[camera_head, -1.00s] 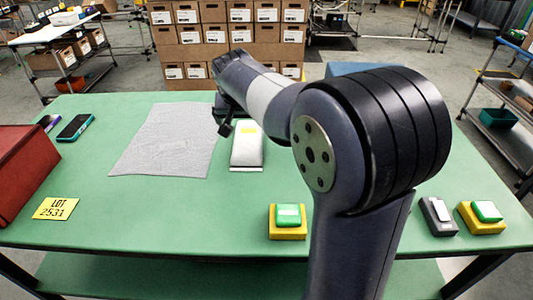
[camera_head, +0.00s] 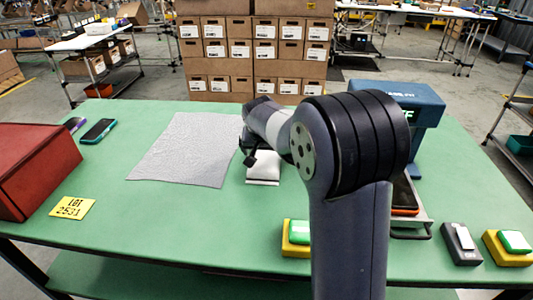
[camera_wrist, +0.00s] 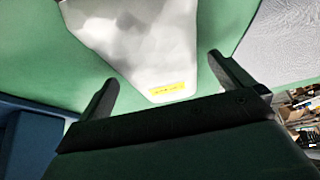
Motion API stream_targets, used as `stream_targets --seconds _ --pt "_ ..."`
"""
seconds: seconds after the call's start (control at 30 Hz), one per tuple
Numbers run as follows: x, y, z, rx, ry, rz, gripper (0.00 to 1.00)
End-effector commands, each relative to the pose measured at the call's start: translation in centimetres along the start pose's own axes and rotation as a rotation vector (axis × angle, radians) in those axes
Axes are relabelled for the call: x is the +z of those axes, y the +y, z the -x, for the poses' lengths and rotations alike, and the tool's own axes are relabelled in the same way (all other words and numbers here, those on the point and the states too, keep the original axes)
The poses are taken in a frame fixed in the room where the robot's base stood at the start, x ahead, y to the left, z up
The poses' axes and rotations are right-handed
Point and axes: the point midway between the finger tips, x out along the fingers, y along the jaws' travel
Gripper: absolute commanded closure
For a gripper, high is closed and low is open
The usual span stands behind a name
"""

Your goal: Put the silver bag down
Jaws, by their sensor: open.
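The silver bag (camera_head: 263,168) lies on the green table (camera_head: 215,225) in the head view, just right of the grey mat, partly hidden by my arm. In the wrist view the pale bag (camera_wrist: 140,40) shows a small yellow label at its near end. That end lies between the two spread fingers of my gripper (camera_wrist: 163,84), with green table visible on either side of it. My gripper is open. In the head view my forearm hides most of the gripper.
The grey mat (camera_head: 185,150) lies left of the bag. A red box (camera_head: 35,168), a yellow LOT card (camera_head: 73,208) and a phone (camera_head: 98,131) are at the left. A blue device (camera_head: 425,100) stands behind my arm. Green-and-yellow blocks (camera_head: 510,246) sit at the front right.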

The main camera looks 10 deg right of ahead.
Motion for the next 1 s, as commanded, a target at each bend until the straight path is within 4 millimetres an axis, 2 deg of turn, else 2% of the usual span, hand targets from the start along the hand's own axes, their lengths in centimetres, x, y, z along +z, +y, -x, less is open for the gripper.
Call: stream_targets --seconds 0.23,0.77,1.0 --pt "-0.05 -0.01 -0.23 -0.001 0.001 0.0 0.01" --pt "-0.08 -0.03 -0.17 -0.001 0.002 0.0 0.44" --pt "-0.37 -0.05 0.26 -0.002 0.004 -0.001 0.44"
